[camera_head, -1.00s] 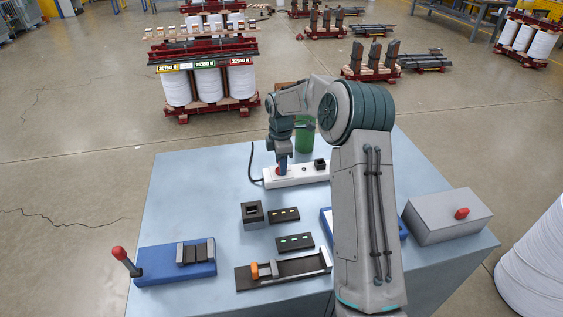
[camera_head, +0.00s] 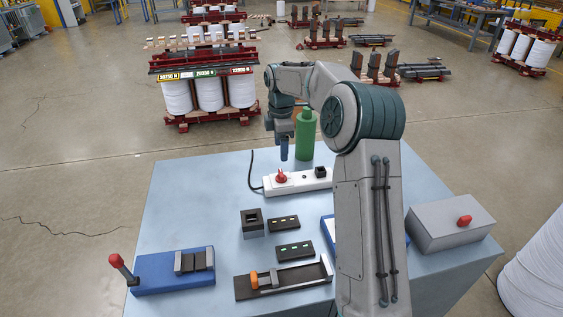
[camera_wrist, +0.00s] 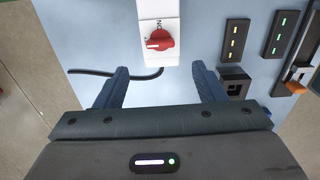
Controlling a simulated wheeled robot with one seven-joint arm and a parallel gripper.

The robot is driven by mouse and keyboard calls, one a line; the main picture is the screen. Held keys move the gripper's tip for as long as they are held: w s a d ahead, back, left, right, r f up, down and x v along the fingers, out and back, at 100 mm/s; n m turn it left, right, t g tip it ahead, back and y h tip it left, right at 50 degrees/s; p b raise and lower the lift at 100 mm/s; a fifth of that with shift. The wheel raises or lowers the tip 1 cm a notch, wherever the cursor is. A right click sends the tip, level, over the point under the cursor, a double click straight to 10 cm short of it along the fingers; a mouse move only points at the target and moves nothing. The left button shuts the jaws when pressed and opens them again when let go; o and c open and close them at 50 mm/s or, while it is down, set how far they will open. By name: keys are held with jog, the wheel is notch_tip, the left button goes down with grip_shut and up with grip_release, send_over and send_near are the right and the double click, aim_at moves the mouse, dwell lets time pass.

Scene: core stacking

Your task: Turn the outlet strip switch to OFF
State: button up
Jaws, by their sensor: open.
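The white outlet strip (camera_head: 300,182) lies on the table's far part, with a red rotary switch (camera_head: 281,176) at its left end. In the wrist view the strip (camera_wrist: 158,8) enters from the top, and the red knob (camera_wrist: 160,39) has a white mark pointing left. A label that seems to read ON sits beside the knob; no OFF label is readable. My gripper (camera_head: 284,155) is open and empty above the switch, apart from it. In the wrist view its blue fingers (camera_wrist: 160,72) are spread, with the knob beyond their tips.
A black cord (camera_head: 251,170) leaves the strip's left end. A green cylinder (camera_head: 305,135) stands behind the strip. Dark modules (camera_head: 284,224), a slider fixture (camera_head: 283,279), a blue lever base (camera_head: 173,272) and a grey box (camera_head: 449,218) sit nearer. My arm hides part of the table.

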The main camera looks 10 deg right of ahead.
jog(key=shift+r, duration=2.25)
